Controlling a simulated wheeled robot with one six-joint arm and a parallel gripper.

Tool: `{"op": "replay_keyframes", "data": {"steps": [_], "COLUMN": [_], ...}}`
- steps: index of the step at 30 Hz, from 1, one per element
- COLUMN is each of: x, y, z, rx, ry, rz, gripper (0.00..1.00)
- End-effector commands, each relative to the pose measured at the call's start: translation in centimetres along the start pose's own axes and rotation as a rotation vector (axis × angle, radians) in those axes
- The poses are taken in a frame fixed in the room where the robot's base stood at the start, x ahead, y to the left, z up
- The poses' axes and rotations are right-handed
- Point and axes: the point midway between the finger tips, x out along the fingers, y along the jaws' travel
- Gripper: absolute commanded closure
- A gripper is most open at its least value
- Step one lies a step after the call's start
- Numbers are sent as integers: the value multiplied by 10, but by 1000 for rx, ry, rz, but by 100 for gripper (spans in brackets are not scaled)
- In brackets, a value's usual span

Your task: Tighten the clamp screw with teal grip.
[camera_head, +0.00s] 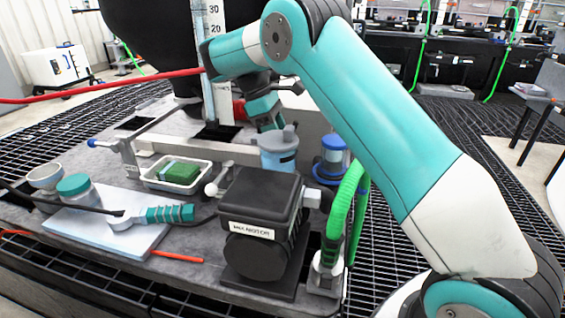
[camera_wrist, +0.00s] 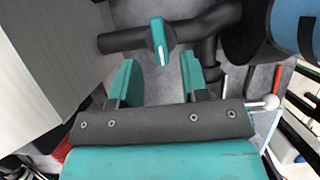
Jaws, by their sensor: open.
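The clamp screw with a teal grip (camera_wrist: 158,42) shows in the wrist view, standing at a dark pipe or clamp body (camera_wrist: 190,32). Its flat teal grip has a pale line along its edge and lies just beyond the fingertips, roughly centred between them. My gripper (camera_wrist: 158,66) is open with two teal fingers, and nothing is held between them. In the head view my gripper (camera_head: 264,108) points down behind the grey-blue lidded canister (camera_head: 279,153). The clamp screw is hidden there, behind the canister and my arm.
In the wrist view a blue-and-dark cylinder (camera_wrist: 285,28) stands to the right and a grey wall (camera_wrist: 45,65) to the left. In the head view a black motor box (camera_head: 262,215), green hose (camera_head: 344,205), sponge tray (camera_head: 150,183) and teal-handled tool (camera_head: 170,214) crowd the bench.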

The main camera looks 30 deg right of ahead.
Motion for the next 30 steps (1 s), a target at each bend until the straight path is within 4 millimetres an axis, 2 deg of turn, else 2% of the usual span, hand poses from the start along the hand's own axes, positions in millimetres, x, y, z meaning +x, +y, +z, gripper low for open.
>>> {"op": "replay_keyframes", "data": {"steps": [1, 10, 15, 25, 26, 30], "x": [14, 43, 49, 49, 49, 49], "y": [0, 0, 0, 0, 0, 0], "z": [-3, -2, -1, 0, 0, 0], "rx": [2, 0, 0, 0, 0, 0], "ry": [1, 1, 1, 0, 0, 0], "rz": [1, 1, 0, 0, 0, 0], "gripper": [58, 58, 58, 58, 61, 93]}}
